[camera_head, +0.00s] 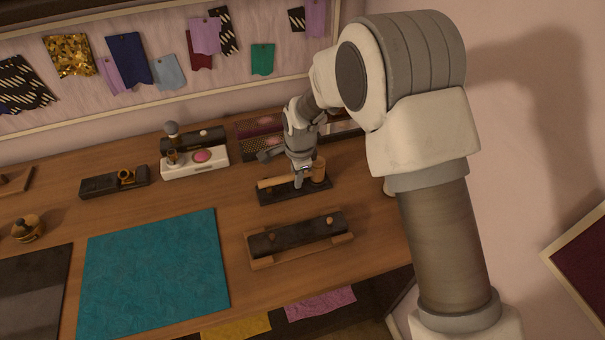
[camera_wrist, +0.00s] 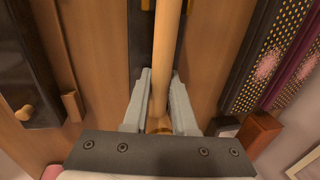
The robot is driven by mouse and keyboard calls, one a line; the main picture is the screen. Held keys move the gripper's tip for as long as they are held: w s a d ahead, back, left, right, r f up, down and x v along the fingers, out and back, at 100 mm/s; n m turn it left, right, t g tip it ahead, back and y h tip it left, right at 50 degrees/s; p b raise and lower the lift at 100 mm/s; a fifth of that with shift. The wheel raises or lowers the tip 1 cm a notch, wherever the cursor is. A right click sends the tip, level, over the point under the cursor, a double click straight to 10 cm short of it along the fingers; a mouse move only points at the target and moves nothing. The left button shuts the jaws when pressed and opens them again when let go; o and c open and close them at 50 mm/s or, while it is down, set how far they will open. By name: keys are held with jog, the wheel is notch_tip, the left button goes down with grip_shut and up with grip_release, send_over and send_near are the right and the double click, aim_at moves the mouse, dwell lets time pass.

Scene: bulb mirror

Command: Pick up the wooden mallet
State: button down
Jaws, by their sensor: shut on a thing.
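The wooden mallet (camera_head: 275,182) lies over a dark tray (camera_head: 289,196) toward the right of the table, its pale handle to the left and its head (camera_head: 319,169) at the right. My gripper (camera_head: 299,178) reaches down onto it from above, close to the head. In the wrist view, the mallet's pale handle (camera_wrist: 165,50) runs up between the two grey fingers of my gripper (camera_wrist: 159,100), which are shut on it. The mallet's head is mostly hidden there by the gripper's body. I cannot tell whether the mallet touches the tray.
A black block in a wooden holder (camera_head: 297,236) stands in front of the dark tray. Two patterned boxes (camera_head: 262,128) lie behind, close to my arm. A teal mat (camera_head: 155,270) covers the table at the left front. A white box (camera_head: 194,161) stands at the back.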

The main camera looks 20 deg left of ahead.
jog(key=shift+r, duration=0.65)
notch_tip(320, 180, up, 3)
jog(key=shift+f, duration=0.1)
jog(key=s+d+r, duration=0.2)
jog(key=d+r, duration=0.5)
jog(key=d, duration=0.4)
jog(key=shift+s+d, duration=0.15)
jog(key=shift+d, duration=0.05)
jog(key=c, duration=1.3)
grip_release()
jog(key=shift+c, duration=0.2)
grip_shut()
jog(key=shift+p, duration=0.3)
